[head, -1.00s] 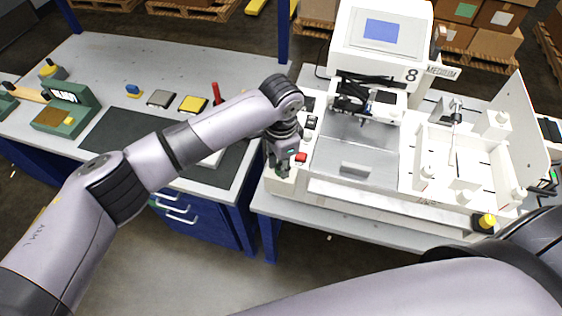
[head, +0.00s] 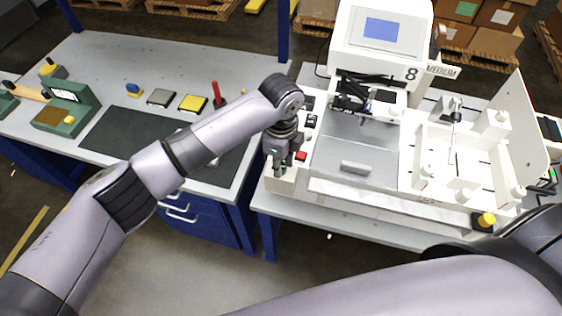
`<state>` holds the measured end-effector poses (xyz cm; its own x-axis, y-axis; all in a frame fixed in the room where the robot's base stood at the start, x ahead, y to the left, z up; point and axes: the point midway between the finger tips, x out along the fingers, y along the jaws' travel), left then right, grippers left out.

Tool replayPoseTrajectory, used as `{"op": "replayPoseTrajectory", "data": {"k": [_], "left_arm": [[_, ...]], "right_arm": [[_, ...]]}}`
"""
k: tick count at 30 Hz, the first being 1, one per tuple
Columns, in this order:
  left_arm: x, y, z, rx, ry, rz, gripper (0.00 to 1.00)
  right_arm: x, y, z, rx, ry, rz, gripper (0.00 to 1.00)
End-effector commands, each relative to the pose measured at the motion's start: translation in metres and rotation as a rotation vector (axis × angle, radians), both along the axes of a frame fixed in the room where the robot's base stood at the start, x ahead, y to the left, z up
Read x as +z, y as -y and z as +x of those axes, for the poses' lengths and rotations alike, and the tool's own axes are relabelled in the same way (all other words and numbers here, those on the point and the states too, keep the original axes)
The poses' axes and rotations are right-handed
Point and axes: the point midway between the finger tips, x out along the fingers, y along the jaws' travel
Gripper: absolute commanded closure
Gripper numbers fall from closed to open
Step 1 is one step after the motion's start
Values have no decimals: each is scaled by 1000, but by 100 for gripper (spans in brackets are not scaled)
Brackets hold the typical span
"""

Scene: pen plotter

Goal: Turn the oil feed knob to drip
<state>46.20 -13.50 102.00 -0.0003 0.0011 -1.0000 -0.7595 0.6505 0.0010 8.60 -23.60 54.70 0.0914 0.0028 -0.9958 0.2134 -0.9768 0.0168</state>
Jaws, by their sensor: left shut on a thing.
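The white machine (head: 360,169) stands on the right-hand bench, with a control panel along its left side. My left gripper (head: 279,168) points down at the front left of that panel, just left of a red button (head: 301,156). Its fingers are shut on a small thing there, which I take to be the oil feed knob. The fingers hide the knob, so its pointer and setting cannot be read. My right arm crosses the bottom right, but its gripper is out of view.
Dark switches (head: 311,121) sit on the panel close behind my gripper. A yellow knob on a black block (head: 487,220) is at the machine's front right. The left bench holds a dark mat (head: 120,135), a green device (head: 70,112) and a red-handled tool (head: 217,94).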

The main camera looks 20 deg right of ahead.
Motion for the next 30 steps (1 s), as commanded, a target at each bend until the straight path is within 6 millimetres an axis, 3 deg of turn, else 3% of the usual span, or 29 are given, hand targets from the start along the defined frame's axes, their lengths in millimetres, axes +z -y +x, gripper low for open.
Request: {"op": "replayPoseTrajectory", "data": {"k": [9, 23, 24, 30], "left_arm": [[1, 1, 1, -98, 3, -3, 100], [1, 1, 1, -111, 3, -3, 100], [1, 1, 1, -111, 3, -3, 75], [1, 1, 0, -111, 2, -2, 62]], "right_arm": [[0, 0, 0, 0, 0, 0, 60], [-1, -2, 0, -1, 0, 2, 60], [-1, -2, 0, -1, 1, 2, 60], [-1, -2, 0, -1, 1, 2, 60]]}}
